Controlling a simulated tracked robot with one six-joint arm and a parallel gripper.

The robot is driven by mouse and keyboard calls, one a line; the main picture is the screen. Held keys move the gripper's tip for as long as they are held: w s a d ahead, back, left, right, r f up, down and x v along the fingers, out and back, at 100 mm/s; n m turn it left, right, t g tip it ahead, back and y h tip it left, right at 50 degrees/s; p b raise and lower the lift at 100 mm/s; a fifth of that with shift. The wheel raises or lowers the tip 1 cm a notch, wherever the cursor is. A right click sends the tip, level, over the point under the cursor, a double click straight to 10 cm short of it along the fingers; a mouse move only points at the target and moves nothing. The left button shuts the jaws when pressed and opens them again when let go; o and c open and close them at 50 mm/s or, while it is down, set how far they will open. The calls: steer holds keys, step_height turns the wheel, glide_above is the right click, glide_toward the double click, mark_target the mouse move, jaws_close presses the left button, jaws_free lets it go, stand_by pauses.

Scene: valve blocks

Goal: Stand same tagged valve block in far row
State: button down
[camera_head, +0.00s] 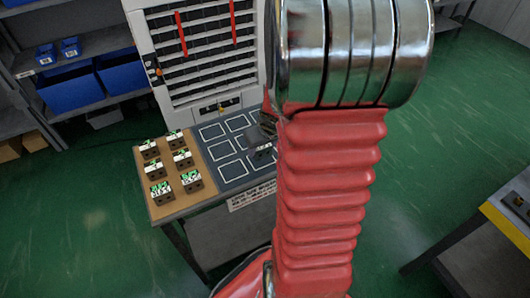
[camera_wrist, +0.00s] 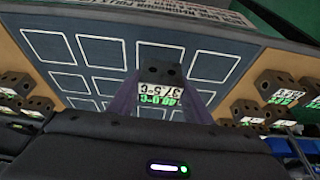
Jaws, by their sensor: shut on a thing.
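My gripper (camera_wrist: 162,97) is shut on a dark valve block (camera_wrist: 160,72) in the wrist view. A finger stands on each side of it. Its white tag with green and black figures faces the camera and reads upside down. Behind the block is the dark mat (camera_wrist: 112,75) with white outlined squares. In the head view the mat (camera_head: 215,157) lies on the right of the table, and my gripper (camera_head: 265,135) is over its right part, partly hidden by my arm. I cannot tell whether the block touches the mat. The squares that I can see are empty.
Several tagged blocks (camera_head: 160,192) stand on the brown board (camera_head: 190,208) left of the mat. In the wrist view blocks (camera_wrist: 280,88) show at both sides. A white rack cabinet (camera_head: 205,60) rises behind the table. Blue bins (camera_head: 72,90) sit on shelves at left.

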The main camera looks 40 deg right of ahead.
mark_target(262, 155)
steer(key=shift+f, duration=1.8)
steer(key=c, duration=0.9)
jaws_free()
steer(key=shift+f, duration=0.1)
steer(key=shift+v, duration=6.1)
